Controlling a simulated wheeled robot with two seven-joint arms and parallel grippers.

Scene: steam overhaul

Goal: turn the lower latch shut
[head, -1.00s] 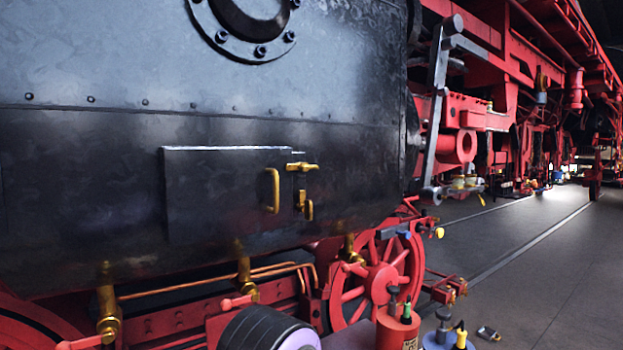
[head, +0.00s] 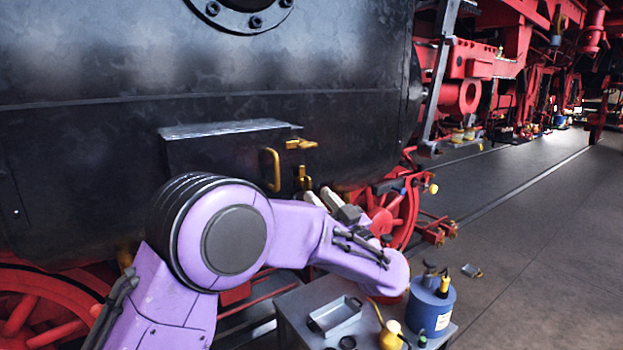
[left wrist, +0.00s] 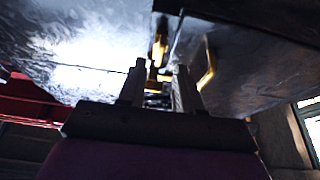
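The dark hatch door (head: 220,155) is on the black side wall, with a brass pull handle (head: 269,168) near its right edge. The upper brass latch (head: 301,144) lies roughly level. The lower brass latch (head: 303,177) stands roughly upright below it, its lower end close to my gripper. My left gripper (head: 320,200) is just below and right of the lower latch. In the left wrist view my left gripper (left wrist: 158,78) has its fingers apart, with brass latch parts (left wrist: 158,50) beyond the gap. Contact cannot be told. My right gripper is not in view.
A grey cart top (head: 300,300) with a shallow tray (head: 335,316) and a blue can (head: 430,306) stands below my left arm. Red wheels (head: 392,215) and rods are under the wall. The floor at right (head: 540,230) is mostly clear.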

